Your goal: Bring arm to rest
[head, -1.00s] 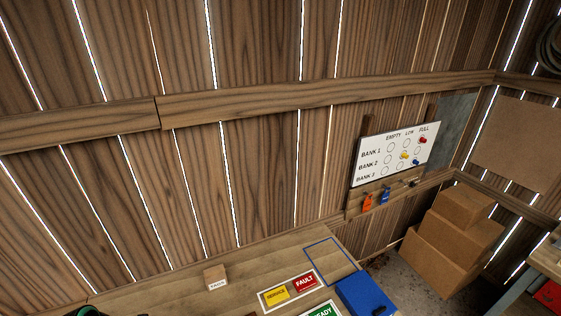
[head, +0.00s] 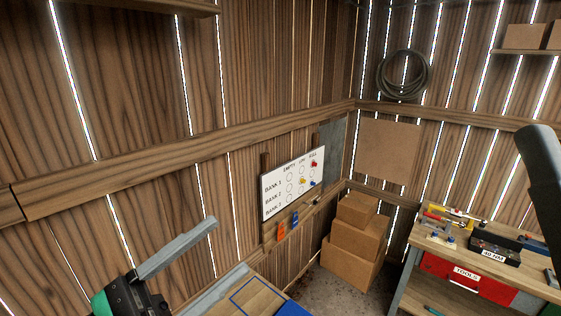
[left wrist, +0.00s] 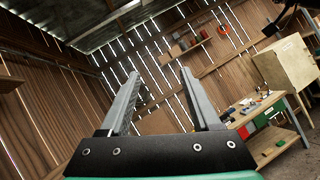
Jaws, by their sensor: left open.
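My left gripper (head: 230,245) is at the lower left of the head view, with its green and black body at the bottom edge and its grey fingers pointing up and right. In the left wrist view its two fingers (left wrist: 160,73) stand wide apart with nothing between them. The gripper is open, empty and in free air, in front of the plank wall and above the workbench (head: 262,296). A dark grey smooth piece at the right edge of the head view looks like part of my right arm. No right gripper fingers can be made out.
A status board (head: 292,183) with coloured pegs hangs on the wall, with orange and blue tags below it. Cardboard boxes (head: 352,262) are stacked in the corner. At right stands a tool bench with a red drawer (head: 468,279). A hose coil (head: 404,75) hangs above.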

